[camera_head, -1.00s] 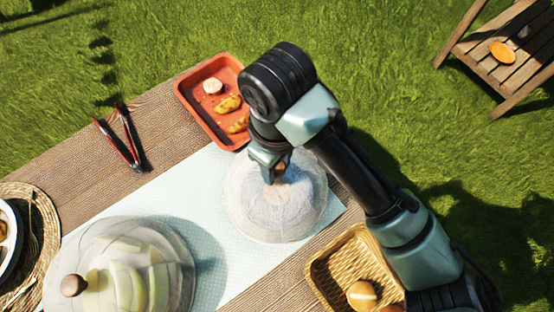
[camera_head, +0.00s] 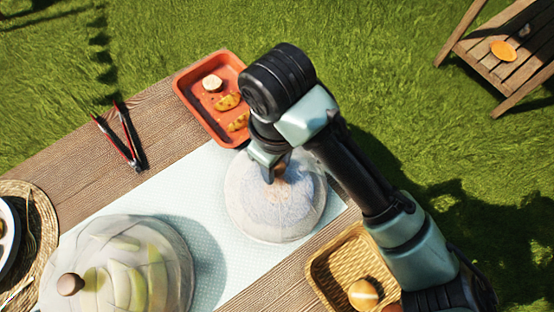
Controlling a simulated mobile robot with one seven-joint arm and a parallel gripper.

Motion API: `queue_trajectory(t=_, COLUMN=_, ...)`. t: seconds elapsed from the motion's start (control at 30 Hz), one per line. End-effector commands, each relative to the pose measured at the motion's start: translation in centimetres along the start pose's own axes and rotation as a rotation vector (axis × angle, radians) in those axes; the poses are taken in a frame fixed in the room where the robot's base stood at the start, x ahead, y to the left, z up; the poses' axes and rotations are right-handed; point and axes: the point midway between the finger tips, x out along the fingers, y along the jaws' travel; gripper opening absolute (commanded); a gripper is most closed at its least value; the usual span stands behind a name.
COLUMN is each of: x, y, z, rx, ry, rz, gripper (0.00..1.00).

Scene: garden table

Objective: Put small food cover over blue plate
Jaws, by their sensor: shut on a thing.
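The small food cover (camera_head: 276,213) is a pale, see-through dome on the light runner (camera_head: 212,190), near the table's far right side. My gripper (camera_head: 275,174) is over the top of this cover, shut on its knob, which is mostly hidden by the fingers. I cannot tell whether the cover's rim touches the runner. A blue plate is not clearly visible; a faint bluish tint shows through the dome. A larger clear cover (camera_head: 160,255) with a wooden knob stands at the lower left over pale green slices.
A red tray (camera_head: 190,100) with food lies behind my gripper. Red-handled tongs (camera_head: 130,150) lie at the left. A wicker basket (camera_head: 322,262) with bread is at the lower right. A woven mat (camera_head: 45,215) with a white plate is at the far left. A wooden chair (camera_head: 510,70) stands on the grass.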

Motion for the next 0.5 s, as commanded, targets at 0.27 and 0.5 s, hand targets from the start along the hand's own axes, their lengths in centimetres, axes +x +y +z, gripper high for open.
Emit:
queue_trajectory(t=0.27, x=-0.02, y=0.03, z=0.01, rx=0.000, ry=0.000, rz=0.001, gripper=0.54)
queue_trajectory(t=0.5, x=-0.02, y=0.03, z=0.01, rx=0.000, ry=0.000, rz=0.001, gripper=0.77)
